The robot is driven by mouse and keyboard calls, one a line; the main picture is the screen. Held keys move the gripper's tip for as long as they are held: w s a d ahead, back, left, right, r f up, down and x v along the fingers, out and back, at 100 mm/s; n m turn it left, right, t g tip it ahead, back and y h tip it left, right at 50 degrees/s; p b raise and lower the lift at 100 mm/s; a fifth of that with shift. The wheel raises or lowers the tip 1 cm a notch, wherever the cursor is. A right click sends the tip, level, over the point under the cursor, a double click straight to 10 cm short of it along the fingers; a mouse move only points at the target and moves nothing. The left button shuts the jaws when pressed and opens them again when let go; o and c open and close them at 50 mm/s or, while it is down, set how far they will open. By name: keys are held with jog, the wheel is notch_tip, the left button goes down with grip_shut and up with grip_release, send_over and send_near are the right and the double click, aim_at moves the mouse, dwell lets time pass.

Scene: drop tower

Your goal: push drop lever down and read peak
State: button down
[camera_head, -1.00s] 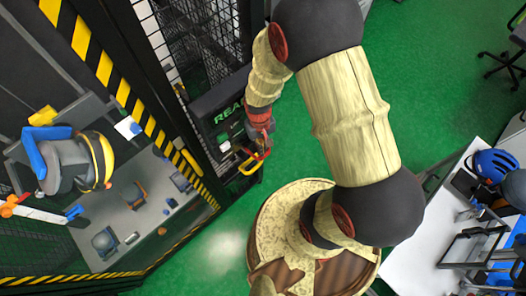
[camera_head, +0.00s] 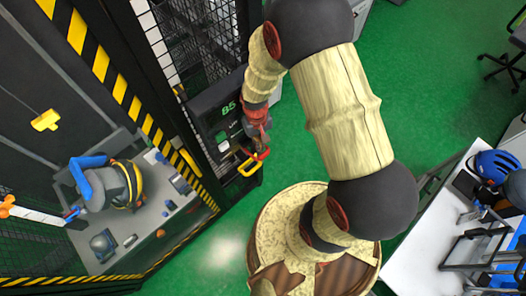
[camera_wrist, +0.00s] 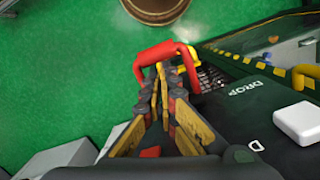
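In the head view the gripper (camera_head: 257,142) is just above the lever. The display (camera_head: 228,108) shows green digits that look like 85; smaller text is unreadable. The blue-and-yellow drop carriage (camera_head: 112,183) sits low inside the tower.
A yellow block (camera_head: 46,120) hangs higher up in the tower. Striped posts (camera_head: 100,65) and mesh edge the tower. A white table (camera_head: 425,245) with a blue helmet (camera_head: 494,163) stands at right. Green floor lies open between. A white button (camera_wrist: 298,122) is on the panel.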

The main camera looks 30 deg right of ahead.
jog(key=shift+w+r, duration=0.55)
notch_tip(320, 180, up, 8)
jog(key=shift+s+f, duration=0.15)
jog(key=shift+s, duration=0.05)
jog(key=shift+f, duration=0.3)
dwell(0.3)
jog(key=shift+s+r, duration=0.15)
jog(key=shift+r, duration=0.05)
